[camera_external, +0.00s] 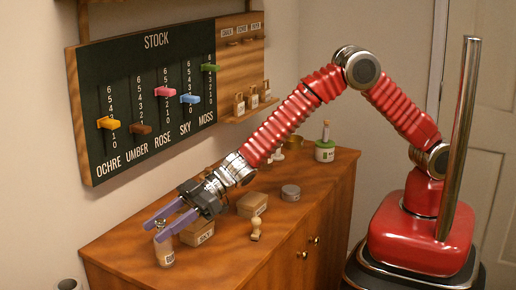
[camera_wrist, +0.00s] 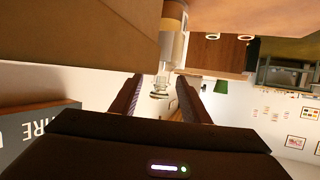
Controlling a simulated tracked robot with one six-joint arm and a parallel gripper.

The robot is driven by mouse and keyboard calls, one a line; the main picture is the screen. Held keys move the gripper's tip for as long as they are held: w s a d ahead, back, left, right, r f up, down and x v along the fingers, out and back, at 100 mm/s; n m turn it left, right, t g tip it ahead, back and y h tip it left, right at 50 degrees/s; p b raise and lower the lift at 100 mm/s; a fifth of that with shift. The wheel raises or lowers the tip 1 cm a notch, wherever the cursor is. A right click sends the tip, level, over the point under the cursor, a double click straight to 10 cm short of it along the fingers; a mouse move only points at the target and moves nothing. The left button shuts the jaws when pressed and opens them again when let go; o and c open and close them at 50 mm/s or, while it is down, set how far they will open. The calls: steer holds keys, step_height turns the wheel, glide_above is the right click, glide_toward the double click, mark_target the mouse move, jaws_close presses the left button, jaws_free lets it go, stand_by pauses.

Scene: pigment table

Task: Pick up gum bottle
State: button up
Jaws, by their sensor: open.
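A small clear bottle (camera_external: 165,255) with a pale label stands upright near the left front end of the wooden cabinet top; its label is too small to read surely, but it is likely the gum bottle. My gripper (camera_external: 156,231) is open, with its purple fingers around or just above the bottle's top. I cannot tell whether they touch it. In the wrist view, my open gripper (camera_wrist: 160,80) shows its two dark fingers apart. A pale cylindrical thing, possibly the bottle (camera_wrist: 178,46), appears above them, partly hidden by a brown block.
Labelled boxes (camera_external: 198,233) and (camera_external: 252,204) sit behind my gripper on the cabinet top (camera_external: 225,268). The stock board (camera_external: 150,100) hangs on the wall.

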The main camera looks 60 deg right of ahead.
steer(key=shift+c, duration=0.3)
jaws_close()
stand_by(0.5)
